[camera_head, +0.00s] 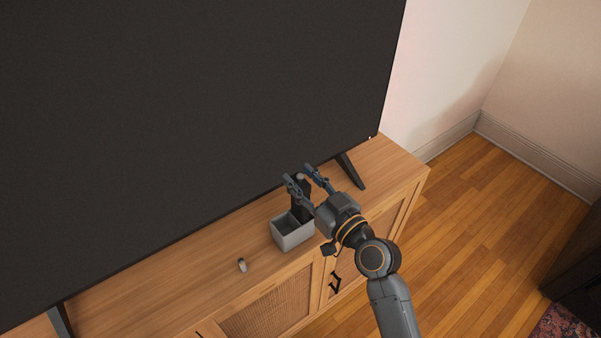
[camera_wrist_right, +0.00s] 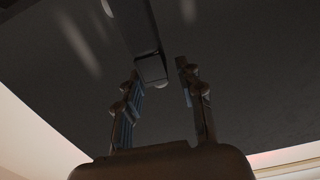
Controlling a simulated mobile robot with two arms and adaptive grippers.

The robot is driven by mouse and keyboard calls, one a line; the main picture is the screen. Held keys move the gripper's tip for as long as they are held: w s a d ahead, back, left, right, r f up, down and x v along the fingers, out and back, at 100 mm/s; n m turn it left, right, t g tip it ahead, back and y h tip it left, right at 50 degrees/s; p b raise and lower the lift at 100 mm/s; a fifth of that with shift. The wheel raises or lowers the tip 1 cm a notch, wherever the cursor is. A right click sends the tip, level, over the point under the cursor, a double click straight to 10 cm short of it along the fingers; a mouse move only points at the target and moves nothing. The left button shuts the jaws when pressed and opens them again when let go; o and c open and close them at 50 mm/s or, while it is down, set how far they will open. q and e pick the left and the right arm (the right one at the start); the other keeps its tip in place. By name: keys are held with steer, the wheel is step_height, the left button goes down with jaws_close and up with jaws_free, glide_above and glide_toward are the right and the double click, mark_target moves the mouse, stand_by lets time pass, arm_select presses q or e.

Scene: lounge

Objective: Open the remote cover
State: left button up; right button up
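A dark, slim upright object, which looks like the remote (camera_head: 298,202), stands at the small grey box (camera_head: 292,236) on the wooden cabinet. My right gripper (camera_head: 298,174) is at its upper part, with one finger on each side. In the right wrist view the remote (camera_wrist_right: 140,32) is a long dark bar coming from the top, its end between the spread fingers (camera_wrist_right: 159,74). The fingers are apart, and I see a gap on each side of the bar. I cannot make out the cover. My left gripper is out of view.
A large black television (camera_head: 190,100) stands on the cabinet (camera_head: 160,297), close behind the gripper. A small light cylinder, perhaps a battery (camera_head: 241,265), is on the cabinet top left of the box. Open wooden floor (camera_head: 470,240) lies to the right.

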steer(key=shift+w+a, duration=0.25)
steer(key=shift+w, duration=0.1)
steer(key=shift+c, duration=0.4)
jaws_close()
